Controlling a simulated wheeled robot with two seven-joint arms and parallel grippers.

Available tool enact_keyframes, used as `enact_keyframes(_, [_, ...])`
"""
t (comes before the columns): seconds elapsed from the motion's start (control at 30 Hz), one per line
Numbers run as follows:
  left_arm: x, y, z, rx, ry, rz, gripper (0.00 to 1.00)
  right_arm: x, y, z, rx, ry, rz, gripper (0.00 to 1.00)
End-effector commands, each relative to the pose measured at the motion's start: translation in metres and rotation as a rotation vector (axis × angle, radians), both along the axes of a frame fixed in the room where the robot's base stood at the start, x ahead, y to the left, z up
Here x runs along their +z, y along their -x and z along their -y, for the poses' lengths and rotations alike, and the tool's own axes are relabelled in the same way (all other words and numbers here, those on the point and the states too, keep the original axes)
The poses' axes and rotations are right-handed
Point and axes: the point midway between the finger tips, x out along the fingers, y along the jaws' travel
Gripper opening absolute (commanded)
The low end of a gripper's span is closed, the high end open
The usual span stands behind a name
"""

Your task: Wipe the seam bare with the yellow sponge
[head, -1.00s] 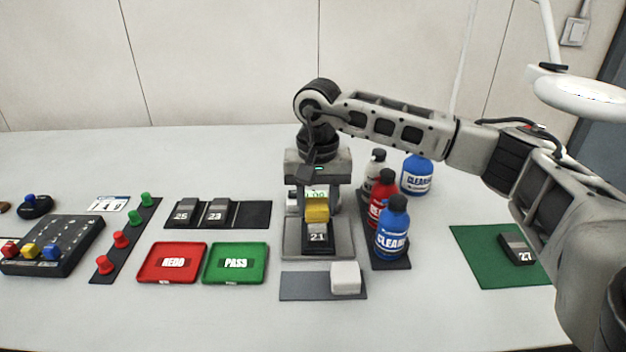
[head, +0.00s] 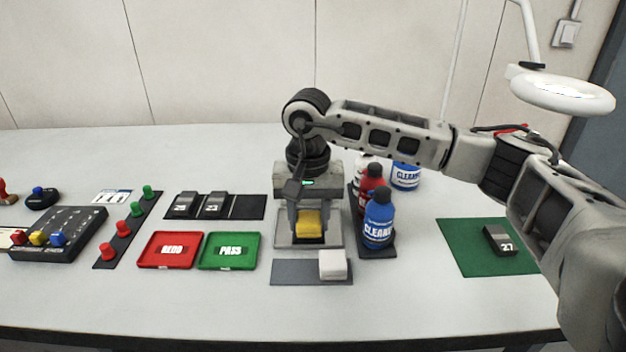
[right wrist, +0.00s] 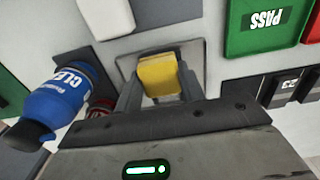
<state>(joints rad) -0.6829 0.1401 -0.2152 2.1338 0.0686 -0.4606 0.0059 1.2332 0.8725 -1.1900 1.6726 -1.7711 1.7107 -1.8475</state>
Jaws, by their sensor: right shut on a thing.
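The yellow sponge (head: 308,222) is between the fingers of my right gripper (head: 309,221), which is shut on it. It also shows in the right wrist view (right wrist: 159,75), with one finger on each side. The gripper points down over a grey plate (head: 335,240), where the part marked 21 stood in the earlier picture. That part and its seam are now hidden behind the sponge and gripper, so I cannot tell whether the sponge touches the seam. My left gripper is not in view.
Right of the plate stand bottles, the nearest a blue cleaner bottle (head: 379,218). A white block (head: 332,264) sits on a grey mat in front. Red REDO (head: 170,263) and green PASS (head: 229,265) trays lie left. Part 27 (head: 497,240) rests on a green mat at right.

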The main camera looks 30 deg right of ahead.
Motion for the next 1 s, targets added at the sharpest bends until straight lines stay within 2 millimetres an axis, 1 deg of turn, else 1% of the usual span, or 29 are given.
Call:
enact_keyframes(0.03, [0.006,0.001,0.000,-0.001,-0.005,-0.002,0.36,0.016,-0.001,0.001,-0.002,-0.001,0.006,0.18])
enact_keyframes(0.07, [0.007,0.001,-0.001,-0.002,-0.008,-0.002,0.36,0.023,-0.001,0.001,-0.002,0.000,0.007,0.18])
enact_keyframes(0.6, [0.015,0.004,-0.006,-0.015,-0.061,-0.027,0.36,0.071,0.002,0.006,-0.011,0.000,0.004,0.18])
enact_keyframes(0.8, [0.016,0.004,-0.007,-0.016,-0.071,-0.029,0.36,0.081,0.002,0.007,-0.013,0.001,0.005,0.18])
enact_keyframes(1.0, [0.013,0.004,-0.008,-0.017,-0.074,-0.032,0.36,0.080,0.002,0.007,-0.014,0.000,0.004,0.18])
